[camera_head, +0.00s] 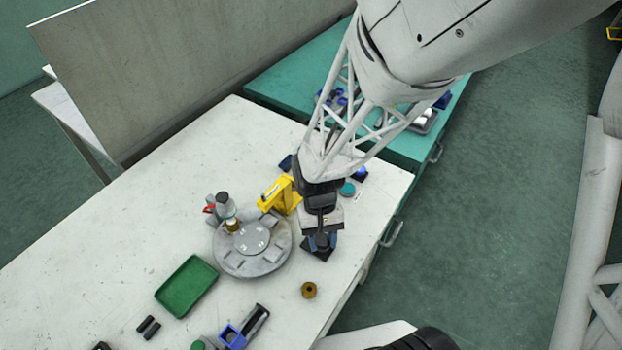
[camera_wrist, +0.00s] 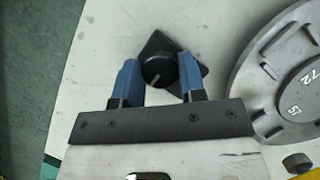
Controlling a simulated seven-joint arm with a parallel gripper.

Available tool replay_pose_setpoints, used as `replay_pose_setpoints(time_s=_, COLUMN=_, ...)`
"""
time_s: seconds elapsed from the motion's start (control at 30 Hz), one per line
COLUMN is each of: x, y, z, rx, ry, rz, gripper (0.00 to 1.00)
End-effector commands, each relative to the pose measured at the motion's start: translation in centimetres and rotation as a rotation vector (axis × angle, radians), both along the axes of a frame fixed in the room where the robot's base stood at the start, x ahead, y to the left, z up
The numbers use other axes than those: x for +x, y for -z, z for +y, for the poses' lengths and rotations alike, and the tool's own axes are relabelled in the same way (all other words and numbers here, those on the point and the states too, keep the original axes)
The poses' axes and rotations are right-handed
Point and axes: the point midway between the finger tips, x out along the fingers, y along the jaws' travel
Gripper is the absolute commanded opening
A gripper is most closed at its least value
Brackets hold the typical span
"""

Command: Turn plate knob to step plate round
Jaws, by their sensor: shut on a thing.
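The plate knob (camera_wrist: 158,71) is a round black knob with a pale pointer line, standing on a dark square base (camera_wrist: 186,62). In the wrist view it sits between the two blue fingers of my gripper (camera_wrist: 157,82), which is shut on it. In the head view my gripper (camera_head: 321,240) reaches down over the dark base (camera_head: 317,252), and the knob itself is mostly hidden. The round grey plate (camera_head: 250,262) lies just left of it, with shallow pockets round its rim. In the wrist view the plate (camera_wrist: 246,84) shows at the right, with numbers including 72 on its centre.
A yellow bracket (camera_head: 284,196) stands behind the plate, close to my gripper. A grey device with a red part (camera_head: 222,206) stands at the plate's back left. A green tray (camera_head: 187,286), a brass ring (camera_head: 309,290) and a blue-and-black fixture (camera_head: 243,328) lie nearer the front.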

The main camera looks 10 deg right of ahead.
Motion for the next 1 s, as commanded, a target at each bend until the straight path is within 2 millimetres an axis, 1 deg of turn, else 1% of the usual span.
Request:
replay_pose_setpoints(time_s=0.03, x=0.0, y=0.0, z=0.0, rx=0.0, ry=0.0, rz=0.001, gripper=0.14)
replay_pose_setpoints(time_s=0.07, x=-0.1, y=0.0, z=0.0, rx=0.0, ry=0.0, rz=0.001, gripper=0.39)
replay_pose_setpoints(time_s=0.2, x=0.0, y=0.0, z=0.0, rx=0.0, ry=0.001, rz=0.001, gripper=0.61)
replay_pose_setpoints(time_s=0.23, x=0.0, y=0.0, z=0.0, rx=0.0, ry=0.001, rz=0.001, gripper=0.62)
replay_pose_setpoints(time_s=0.53, x=0.0, y=-0.1, z=0.0, rx=0.0, ry=0.001, rz=0.0, gripper=0.62)
replay_pose_setpoints(time_s=0.67, x=0.3, y=-0.6, z=0.0, rx=0.001, ry=0.001, rz=-0.002, gripper=0.62)
replay_pose_setpoints(time_s=0.87, x=1.0, y=-2.3, z=0.0, rx=0.001, ry=0.001, rz=-0.003, gripper=0.62)
replay_pose_setpoints(time_s=1.0, x=1.7, y=-4.0, z=0.0, rx=0.001, ry=0.001, rz=-0.003, gripper=0.62)
